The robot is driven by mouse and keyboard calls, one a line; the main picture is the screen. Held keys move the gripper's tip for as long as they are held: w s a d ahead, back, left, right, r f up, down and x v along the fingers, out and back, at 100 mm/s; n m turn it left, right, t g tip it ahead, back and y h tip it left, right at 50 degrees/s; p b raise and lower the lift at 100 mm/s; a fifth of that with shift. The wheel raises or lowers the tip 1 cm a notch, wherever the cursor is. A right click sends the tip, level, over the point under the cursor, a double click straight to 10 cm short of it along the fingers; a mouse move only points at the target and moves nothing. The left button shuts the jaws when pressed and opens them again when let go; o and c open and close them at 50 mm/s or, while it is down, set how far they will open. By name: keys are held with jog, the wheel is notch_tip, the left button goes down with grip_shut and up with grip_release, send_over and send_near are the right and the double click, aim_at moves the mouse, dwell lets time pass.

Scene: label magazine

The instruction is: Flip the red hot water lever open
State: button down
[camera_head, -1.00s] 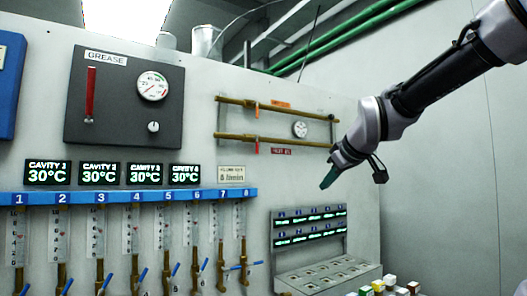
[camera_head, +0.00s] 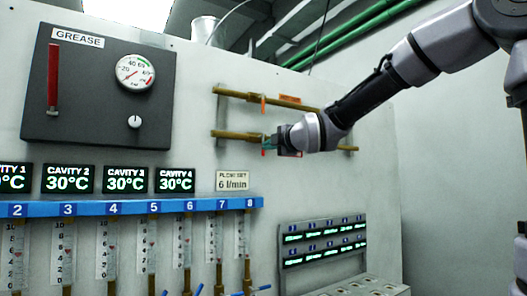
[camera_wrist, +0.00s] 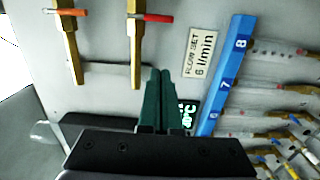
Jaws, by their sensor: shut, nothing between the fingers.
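Two horizontal brass pipes run along the grey wall panel in the head view. The lower pipe (camera_head: 232,135) bears the red lever, which is mostly hidden by my gripper there. In the wrist view the red lever (camera_wrist: 154,17) shows across its brass pipe (camera_wrist: 142,52), near the top. The upper pipe (camera_head: 235,94) carries an orange lever (camera_head: 263,104) hanging down; it also shows in the wrist view (camera_wrist: 66,12). My gripper (camera_head: 267,147) is at the lower pipe, beside the red lever. Its green fingers (camera_wrist: 159,72) are shut and empty. I see a gap to the lever in the wrist view.
A grey grease panel (camera_head: 100,110) with a gauge is at the left. Below is a blue numbered rail (camera_head: 130,207) with several flow tubes. A flow-set label (camera_head: 232,180) sits under the pipes. A display console (camera_head: 322,242) stands lower right.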

jog(key=w+a, duration=0.2)
jog(key=w, duration=0.9)
jog(key=shift+a, duration=0.15)
jog(key=shift+w+d+f+n, duration=0.15)
jog(key=shift+w+d+n, duration=0.25)
jog(key=shift+n, duration=0.5)
jog(key=w+d+r+n, duration=0.2)
jog(key=d+n, duration=0.1)
jog(key=n, duration=0.5)
jog(key=w+d+r+n+y, duration=0.1)
jog(key=d+r+n, duration=0.1)
jog(key=n, duration=0.7)
jog(key=shift+w+d, duration=0.4)
dwell(0.4)
